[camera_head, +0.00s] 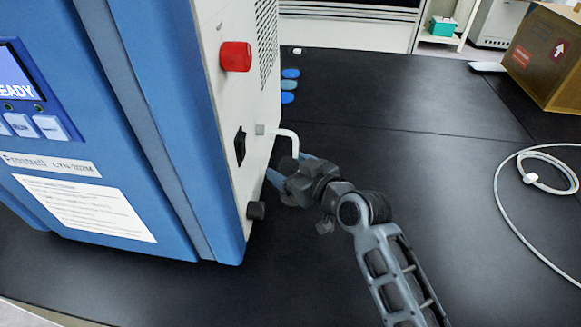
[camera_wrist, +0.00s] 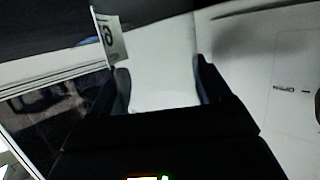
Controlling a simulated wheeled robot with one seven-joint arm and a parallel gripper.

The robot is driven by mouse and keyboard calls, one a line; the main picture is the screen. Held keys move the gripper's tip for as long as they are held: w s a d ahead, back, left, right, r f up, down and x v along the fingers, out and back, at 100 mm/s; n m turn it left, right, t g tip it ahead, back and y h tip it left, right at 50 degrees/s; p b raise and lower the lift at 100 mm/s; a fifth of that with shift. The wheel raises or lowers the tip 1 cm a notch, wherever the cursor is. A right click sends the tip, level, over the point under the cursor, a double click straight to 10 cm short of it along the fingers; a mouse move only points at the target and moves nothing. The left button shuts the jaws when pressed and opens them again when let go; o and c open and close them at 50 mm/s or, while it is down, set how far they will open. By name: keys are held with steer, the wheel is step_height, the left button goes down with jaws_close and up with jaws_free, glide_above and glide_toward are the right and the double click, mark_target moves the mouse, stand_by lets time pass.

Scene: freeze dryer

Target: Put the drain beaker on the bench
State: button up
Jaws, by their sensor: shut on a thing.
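My gripper (camera_head: 277,180) is beside the right side wall of the freeze dryer (camera_head: 160,130), low near the bench. Its fingers sit just under the white bent drain tube (camera_head: 288,133). In the wrist view, my gripper (camera_wrist: 160,95) is shut on a pale, whitish thing between its two dark fingers, which I take to be the drain beaker (camera_wrist: 158,65). Its outline is hard to make out. In the head view I cannot make out the beaker; my gripper and wrist cover that spot. The black bench (camera_head: 400,160) spreads to the right.
A red knob (camera_head: 236,56), a black switch (camera_head: 240,146) and a dark knob (camera_head: 256,210) are on the dryer's side. Blue discs (camera_head: 289,85) lie behind. A cardboard box (camera_head: 545,60) and a white cable (camera_head: 500,190) are at right. The bench middle is clear.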

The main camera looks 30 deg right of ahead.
steer(key=shift+f+b, duration=0.6)
steer(key=shift+f, duration=0.05)
steer(key=o, duration=1.1)
steer(key=shift+b+v, duration=0.5)
steer(key=shift+v, duration=3.4)
